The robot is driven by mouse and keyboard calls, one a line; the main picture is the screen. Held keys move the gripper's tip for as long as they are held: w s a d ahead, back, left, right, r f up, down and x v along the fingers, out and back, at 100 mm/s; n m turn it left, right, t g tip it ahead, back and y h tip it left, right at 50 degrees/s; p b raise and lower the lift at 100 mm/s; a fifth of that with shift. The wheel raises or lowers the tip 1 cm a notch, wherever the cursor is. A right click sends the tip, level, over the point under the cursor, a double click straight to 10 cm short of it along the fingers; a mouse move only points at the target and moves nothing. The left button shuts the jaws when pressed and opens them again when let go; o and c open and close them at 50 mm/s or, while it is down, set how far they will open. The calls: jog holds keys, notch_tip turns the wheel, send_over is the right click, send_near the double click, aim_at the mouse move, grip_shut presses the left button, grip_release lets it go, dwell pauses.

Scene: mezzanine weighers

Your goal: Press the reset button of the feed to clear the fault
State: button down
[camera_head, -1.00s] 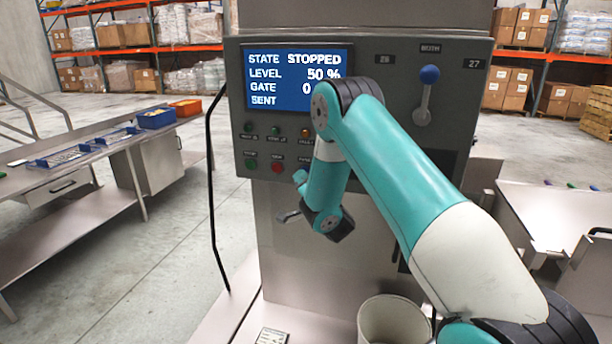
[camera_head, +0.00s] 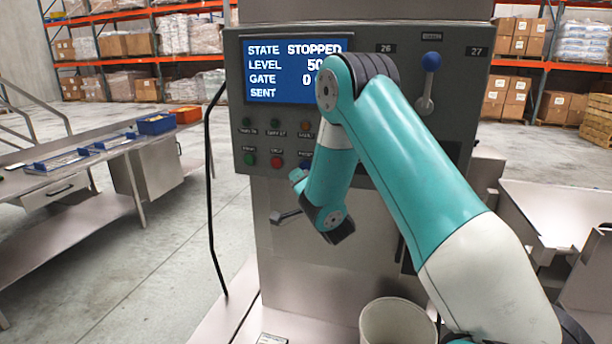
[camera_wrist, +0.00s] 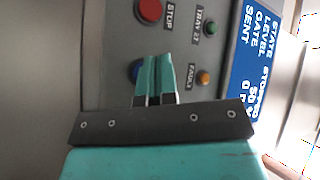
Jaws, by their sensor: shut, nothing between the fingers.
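The feed's grey control panel (camera_head: 236,140) is ahead, its blue screen (camera_head: 270,72) reading STATE STOPPED. Below it are a green button (camera_head: 249,160), a red button (camera_head: 276,163) and a blue button (camera_head: 305,164), the blue one partly hidden by my arm. In the wrist view, the blue button (camera_wrist: 136,69) shows beside and partly behind my fingers, its label hidden. The red STOP button (camera_wrist: 150,9) and amber FAULT lamp (camera_wrist: 204,78) are near. My gripper (camera_wrist: 157,60) is shut and empty, its teal fingertips over the panel close to the blue button; I cannot tell whether they touch.
A blue-knobbed lever (camera_head: 431,64) is on the panel's right side. A black cable (camera_head: 209,190) hangs at its left. A pale bucket (camera_head: 397,325) stands below my arm. A steel bench (camera_head: 75,180) with blue trays is left, with open floor between.

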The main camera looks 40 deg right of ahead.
jog(key=s+a+b, duration=0.1)
jog(key=a+b, duration=0.1)
jog(key=b, duration=0.1)
jog(key=shift+s+a+b, duration=0.1)
jog(key=shift+s+b, duration=0.3)
dwell(0.6)
jog(key=s+a+f+n+g+y, duration=0.1)
jog(key=s+a+n+g+y, duration=0.2)
jog(key=s+a+n+g, duration=0.45)
jog(key=s+a+n+g+y, duration=0.2)
jog(key=s+a+g+y, duration=0.3)
jog(key=a, duration=0.6)
jog(key=s+a+n+g, duration=0.2)
jog(key=s+n, duration=0.1)
jog(key=s, duration=0.4)
jog(key=s+a+n+g, duration=0.2)
jog(key=s+n+g, duration=0.1)
jog(key=s, duration=0.4)
jog(key=s+a+n+g+h, duration=0.1)
jog(key=s+n+g, duration=0.2)
jog(key=s+n, duration=0.2)
jog(key=s+r, duration=0.1)
jog(key=s, duration=0.2)
jog(key=shift+a, duration=0.4)
